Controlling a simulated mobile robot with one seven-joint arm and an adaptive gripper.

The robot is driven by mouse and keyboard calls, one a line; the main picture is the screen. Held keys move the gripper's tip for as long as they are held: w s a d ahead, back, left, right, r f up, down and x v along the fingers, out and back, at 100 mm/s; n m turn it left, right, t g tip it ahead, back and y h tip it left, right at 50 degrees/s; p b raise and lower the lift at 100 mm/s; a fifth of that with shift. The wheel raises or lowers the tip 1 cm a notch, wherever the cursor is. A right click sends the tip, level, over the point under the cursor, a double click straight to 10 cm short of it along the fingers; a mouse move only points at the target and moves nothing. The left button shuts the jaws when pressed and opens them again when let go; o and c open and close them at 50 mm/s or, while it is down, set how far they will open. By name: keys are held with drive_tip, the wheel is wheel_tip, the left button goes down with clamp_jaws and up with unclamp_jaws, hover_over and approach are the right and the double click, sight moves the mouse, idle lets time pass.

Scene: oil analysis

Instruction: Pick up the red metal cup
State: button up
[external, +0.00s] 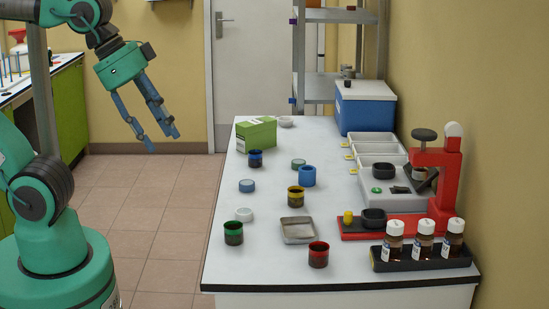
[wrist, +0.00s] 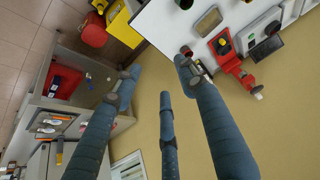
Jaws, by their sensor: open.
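The red metal cup (external: 318,255) is a small dark cup with a red rim band. It stands upright near the front edge of the white table in the external view. My gripper (external: 160,140) is open and empty, in the air left of the table and well away from the cup. Its blue fingers (wrist: 157,72) are spread apart in the wrist view with nothing between them.
Near the cup are a square metal tray (external: 298,231), a green-rimmed cup (external: 233,233), a yellow-rimmed cup (external: 296,197) and a rack of bottles (external: 421,261). A red stand (external: 440,185) and a blue box (external: 364,107) occupy the right side.

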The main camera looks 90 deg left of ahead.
drive_tip(key=shift+o, duration=1.2)
drive_tip(key=w+a+n+g+p, duration=0.1)
drive_tip(key=w+n+g+p, duration=0.3)
drive_tip(key=w, duration=1.4)
drive_tip(key=w+a+f+g+p, duration=0.1)
drive_tip(key=w+f+p, duration=0.4)
drive_tip(key=w+f, duration=1)
drive_tip(key=shift+w+a+f+g+p, duration=0.2)
drive_tip(key=shift+a+f+g+p, duration=0.1)
drive_tip(key=shift+a+f+p, duration=0.1)
